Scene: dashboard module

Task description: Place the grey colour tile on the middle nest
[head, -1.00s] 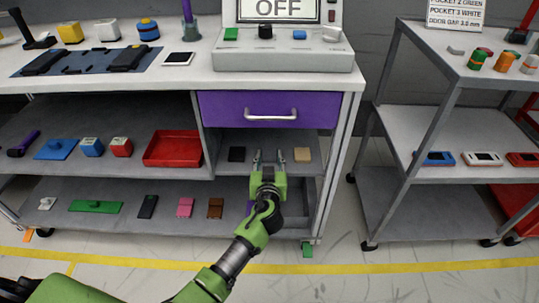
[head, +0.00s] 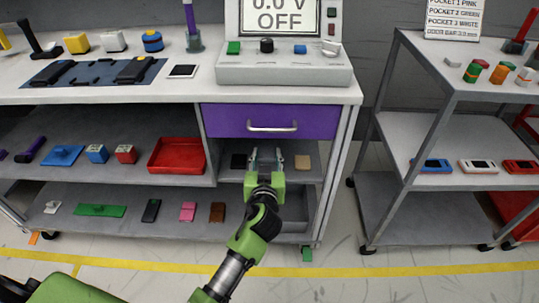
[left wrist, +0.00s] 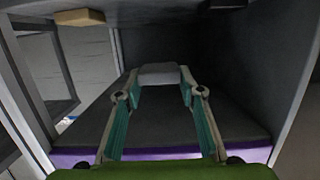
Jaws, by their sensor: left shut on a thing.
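My left gripper (head: 266,155) reaches into the small cubby under the purple drawer. In the left wrist view its fingers (left wrist: 160,94) are shut on the pale grey tile (left wrist: 160,73), held at the fingertips. In the head view the tile is hard to make out between the fingers. The gripper stands between a black tile (head: 239,161) on its left and a beige tile (head: 304,162) on its right. The beige tile also shows in the left wrist view (left wrist: 80,17). I cannot make out the middle nest, or whether the grey tile touches the shelf. My right gripper is not in view.
The purple drawer (head: 270,121) is shut above the cubby, and side walls bound it. A red tray (head: 177,155) lies on the shelf to the left. A grey bin (head: 293,219) sits below. A second cart (head: 440,148) stands to the right across a floor gap.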

